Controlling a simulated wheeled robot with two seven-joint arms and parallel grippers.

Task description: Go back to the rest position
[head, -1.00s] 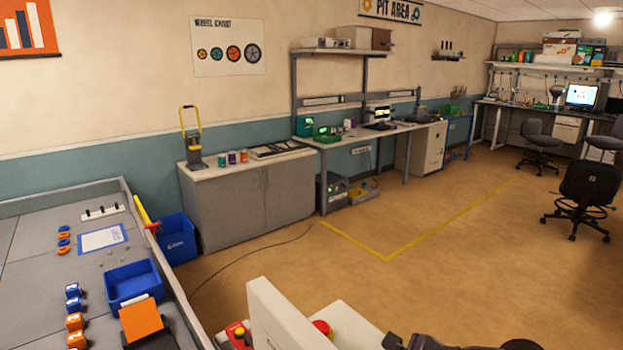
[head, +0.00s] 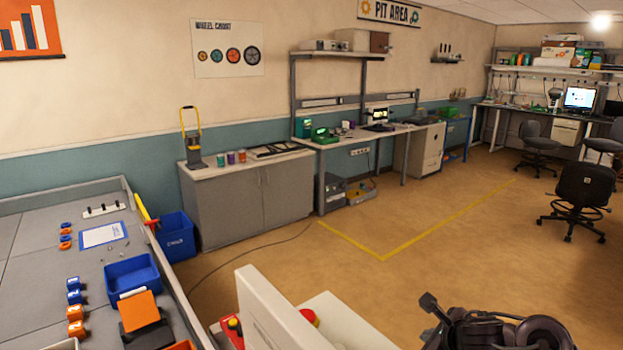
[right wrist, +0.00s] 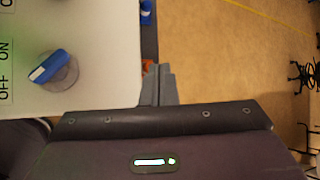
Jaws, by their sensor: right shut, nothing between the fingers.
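My right gripper (head: 432,303) is at the lower right of the head view, over the floor right of the white panel. In the right wrist view its two grey fingers (right wrist: 159,86) are together with nothing between them. They are beside the edge of a white surface (right wrist: 100,60) and in front of bare floor. My left gripper is not in view.
A grey table (head: 32,232) at left holds a blue bin (head: 132,272), an orange-topped block (head: 139,309) and small orange and blue parts. A white panel (head: 285,320) stands close at bottom centre. Open floor (head: 340,265) lies beyond. A black chair (head: 583,190) stands at right.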

